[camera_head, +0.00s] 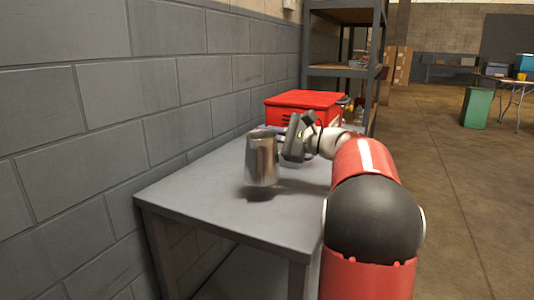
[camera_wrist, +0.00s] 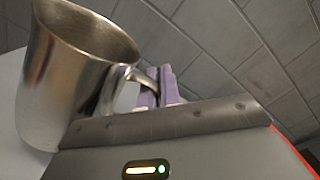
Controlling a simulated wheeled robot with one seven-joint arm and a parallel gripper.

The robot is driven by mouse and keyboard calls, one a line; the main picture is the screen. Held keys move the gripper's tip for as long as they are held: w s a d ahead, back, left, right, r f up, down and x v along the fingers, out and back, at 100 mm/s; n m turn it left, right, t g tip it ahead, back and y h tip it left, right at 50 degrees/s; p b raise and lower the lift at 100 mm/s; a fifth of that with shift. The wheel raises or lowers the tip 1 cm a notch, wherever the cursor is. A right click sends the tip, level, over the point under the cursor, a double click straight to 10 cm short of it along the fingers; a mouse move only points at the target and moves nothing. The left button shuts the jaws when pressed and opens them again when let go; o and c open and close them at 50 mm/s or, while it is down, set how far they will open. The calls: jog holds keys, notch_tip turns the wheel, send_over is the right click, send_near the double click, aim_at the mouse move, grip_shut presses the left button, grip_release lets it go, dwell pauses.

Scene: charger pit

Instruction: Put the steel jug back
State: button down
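The steel jug (camera_head: 262,160) is upright over the grey table near its left side, with a dark shadow beneath it; it looks slightly above the tabletop. In the wrist view the jug (camera_wrist: 65,80) fills the left, its open mouth toward the camera and its handle reaching right. My gripper (camera_head: 284,149) is to the right of the jug in the head view. Its purple finger pads (camera_wrist: 156,85) close around the end of the handle. The gripper body hides the lower part of the handle in the wrist view.
The grey table (camera_head: 210,205) stands against a block wall (camera_head: 110,110). A red box (camera_head: 302,103) is at the table's far end, behind my gripper. A shelf rack (camera_head: 345,70) stands beyond it. The table's front part is clear. Open floor lies to the right.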

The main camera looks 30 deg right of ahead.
jog(key=shift+f+b, duration=0.5)
jog(key=shift+f, duration=1.5)
jog(key=shift+f, duration=0.2)
jog(key=c, duration=1.6)
grip_release()
